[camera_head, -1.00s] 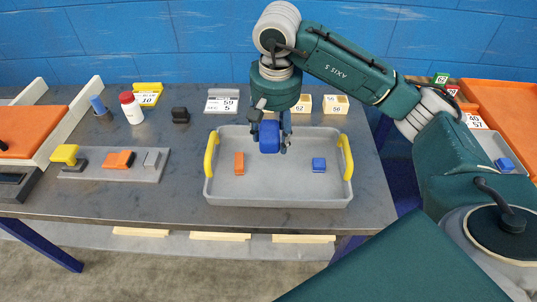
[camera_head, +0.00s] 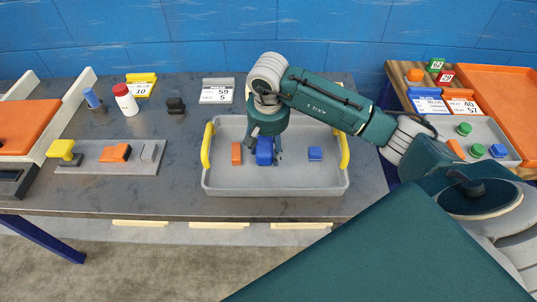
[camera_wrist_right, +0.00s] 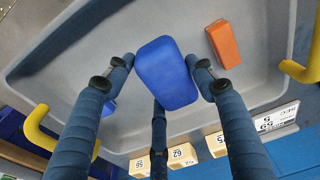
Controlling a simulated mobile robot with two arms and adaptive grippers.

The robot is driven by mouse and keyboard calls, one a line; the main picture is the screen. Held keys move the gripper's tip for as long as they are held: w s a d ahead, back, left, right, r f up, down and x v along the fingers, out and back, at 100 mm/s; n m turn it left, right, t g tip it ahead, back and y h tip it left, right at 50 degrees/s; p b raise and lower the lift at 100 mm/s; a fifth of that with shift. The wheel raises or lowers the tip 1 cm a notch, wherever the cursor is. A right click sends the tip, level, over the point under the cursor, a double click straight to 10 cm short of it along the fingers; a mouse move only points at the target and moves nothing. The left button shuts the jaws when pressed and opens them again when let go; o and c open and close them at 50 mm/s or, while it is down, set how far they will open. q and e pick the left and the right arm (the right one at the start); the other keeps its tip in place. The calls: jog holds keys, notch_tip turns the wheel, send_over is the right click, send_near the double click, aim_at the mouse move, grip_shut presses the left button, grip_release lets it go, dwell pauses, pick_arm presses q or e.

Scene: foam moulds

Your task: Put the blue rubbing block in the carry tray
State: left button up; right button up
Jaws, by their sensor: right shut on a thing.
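My right gripper (camera_head: 265,156) is shut on the blue rubbing block (camera_head: 264,147), low over the middle of the grey carry tray (camera_head: 275,189). In the right wrist view the block (camera_wrist_right: 166,76) sits between the blue-grey fingers; I cannot tell whether it touches the tray floor. The tray has yellow handles at both ends. An orange block (camera_head: 237,153) lies in the tray left of the held block, and a smaller blue block (camera_head: 315,153) lies to the right. My left gripper is not in view.
On the left are a grey board (camera_head: 110,168) with yellow, orange and grey pieces, a white bottle (camera_head: 125,99) and a black block (camera_head: 176,105). A label stand (camera_head: 217,91) is behind the tray. A side table on the right holds another grey tray (camera_head: 449,127) with several small pieces.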

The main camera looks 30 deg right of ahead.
aim_at(269, 149)
notch_tip(269, 149, down, 4)
jog(key=shift+f+p, duration=0.25)
jog(key=shift+p, duration=0.2)
jog(key=o, duration=1)
jog(key=shift+f, duration=0.1)
jog(key=shift+r, duration=0.35)
jog(key=r+b, duration=0.1)
jog(key=r, duration=0.2)
jog(key=s+r+b, duration=0.1)
jog(key=r, duration=0.3)
jog(key=r+b, duration=0.1)
jog(key=r, duration=0.3)
jog(key=shift+s+a+r, duration=0.15)
jog(key=shift+a+r, duration=0.1)
jog(key=shift+a, duration=0.1)
